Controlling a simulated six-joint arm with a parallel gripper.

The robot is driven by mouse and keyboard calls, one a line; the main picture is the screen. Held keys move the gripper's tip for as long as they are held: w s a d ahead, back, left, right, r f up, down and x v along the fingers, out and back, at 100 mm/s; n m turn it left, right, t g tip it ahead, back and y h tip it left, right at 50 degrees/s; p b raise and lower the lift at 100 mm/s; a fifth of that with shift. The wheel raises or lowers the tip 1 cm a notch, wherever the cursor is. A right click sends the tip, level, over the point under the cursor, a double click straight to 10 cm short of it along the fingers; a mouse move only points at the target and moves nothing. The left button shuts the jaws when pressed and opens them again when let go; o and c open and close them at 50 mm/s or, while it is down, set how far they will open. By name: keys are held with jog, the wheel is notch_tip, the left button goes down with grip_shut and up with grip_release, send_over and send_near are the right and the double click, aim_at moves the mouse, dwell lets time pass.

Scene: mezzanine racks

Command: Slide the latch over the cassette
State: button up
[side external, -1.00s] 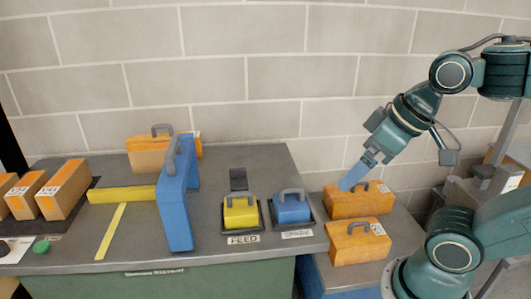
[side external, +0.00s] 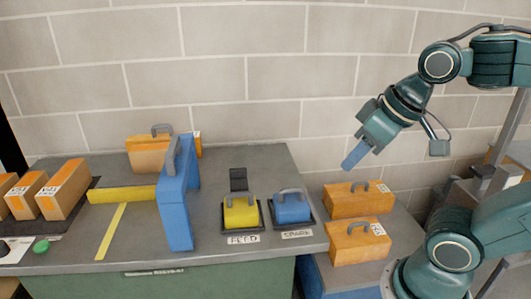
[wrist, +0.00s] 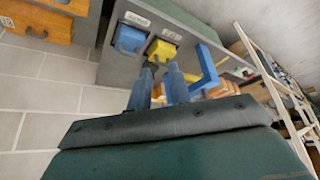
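A yellow cassette (side external: 240,217) with a grey handle sits in the dark tray labelled FEED; it also shows in the wrist view (wrist: 162,50). A dark grey upright piece (side external: 238,179), which looks like the latch, stands just behind the cassette, apart from its top. A blue cassette (side external: 291,210) sits in the tray labelled SPARE to the right. My gripper (side external: 347,166) is in the air right of the bench, above the orange cases. In the wrist view its two fingers (wrist: 160,68) are apart with nothing seen held between them.
A tall blue frame (side external: 177,205) with a yellow bar (side external: 122,194) stands left of the cassettes. Two orange cases (side external: 358,200) with handles rest on a lower surface at right. More orange boxes (side external: 62,190) are at far left. The bench front (side external: 200,258) is mostly clear.

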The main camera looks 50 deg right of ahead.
jog(key=w+r, duration=0.1)
jog(key=w, duration=0.2)
jog(key=w+d+r+m, duration=0.1)
jog(key=w, duration=0.3)
jog(key=w+d+r+m, duration=0.1)
jog(key=w, duration=0.3)
jog(key=shift+w+d+r+g+h, duration=0.25)
jog(key=shift+r+g+h, duration=0.05)
jog(key=shift+h, duration=0.1)
grip_shut()
jog(key=w+d+f+m, duration=0.1)
jog(key=w+d, duration=0.1)
jog(key=w, duration=0.4)
jog(key=w+d+f+m, duration=0.1)
jog(key=w+d, duration=0.1)
jog(key=w, duration=0.5)
jog(key=w+d+f+m+g+h, duration=0.1)
jog(key=w+d+f, duration=0.3)
jog(key=w+f, duration=0.4)
jog(key=w+d+f+m+g, duration=0.1)
jog(key=w+d+f+m, duration=0.2)
jog(key=w+f, duration=0.5)
jog(key=w+d, duration=0.1)
jog(key=w, duration=0.1)
jog(key=shift+w+m+h, duration=0.3)
jog(key=shift+h, duration=0.1)
jog(key=shift+f, duration=0.1)
